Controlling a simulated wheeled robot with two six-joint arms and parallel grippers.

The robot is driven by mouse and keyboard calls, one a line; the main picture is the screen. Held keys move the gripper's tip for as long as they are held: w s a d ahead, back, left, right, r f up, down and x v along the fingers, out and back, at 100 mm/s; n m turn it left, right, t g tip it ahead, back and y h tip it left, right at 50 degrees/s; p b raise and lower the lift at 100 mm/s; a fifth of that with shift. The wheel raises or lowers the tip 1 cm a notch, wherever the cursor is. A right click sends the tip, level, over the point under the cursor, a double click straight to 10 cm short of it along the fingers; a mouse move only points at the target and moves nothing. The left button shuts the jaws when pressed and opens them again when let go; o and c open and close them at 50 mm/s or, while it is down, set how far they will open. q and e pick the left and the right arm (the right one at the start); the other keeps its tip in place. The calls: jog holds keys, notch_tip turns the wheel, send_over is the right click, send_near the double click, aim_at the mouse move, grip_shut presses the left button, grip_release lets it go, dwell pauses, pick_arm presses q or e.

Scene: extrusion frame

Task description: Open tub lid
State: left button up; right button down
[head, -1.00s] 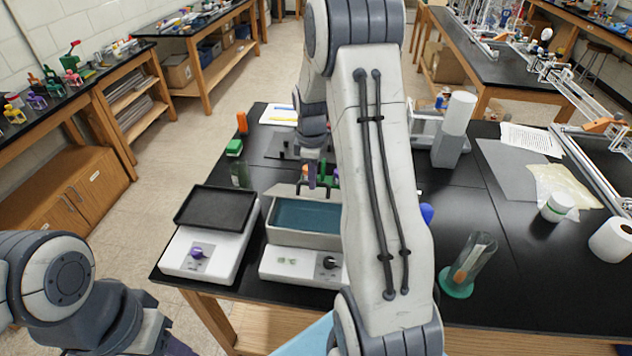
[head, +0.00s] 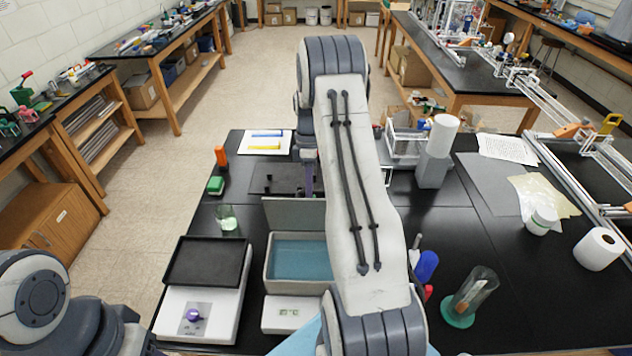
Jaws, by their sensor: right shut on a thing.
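The tub (head: 296,288) is a light grey box with a teal interior, on a white base near the table's front edge. Its grey lid (head: 292,213) stands raised along the tub's far side, and the inside is open to view. My right gripper (head: 308,188) is at the lid's upper edge, shut on the lid; my own right arm hides part of it and the right side of the tub. My left gripper is out of view; only part of my left arm shows at bottom left.
A balance with a black tray (head: 207,262) stands left of the tub. A small glass beaker (head: 227,217) is behind it. A blue-handled tool (head: 426,266) and a glass cylinder with a green base (head: 474,293) stand right of my arm. The table's right middle is mostly clear.

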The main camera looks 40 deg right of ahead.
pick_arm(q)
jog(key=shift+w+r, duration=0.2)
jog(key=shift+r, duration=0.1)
pick_arm(e)
jog(key=shift+w+d+r, duration=0.1)
jog(key=shift+w+d, duration=0.3)
jog(key=shift+w, duration=0.1)
jog(key=shift+s+d, duration=0.1)
jog(key=shift+d, duration=0.05)
jog(key=c, duration=1.1)
grip_release()
jog(key=shift+o, duration=1.1)
jog(key=shift+d, duration=0.2)
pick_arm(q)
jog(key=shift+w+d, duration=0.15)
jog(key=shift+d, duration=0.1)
pick_arm(e)
jog(key=shift+a, duration=0.2)
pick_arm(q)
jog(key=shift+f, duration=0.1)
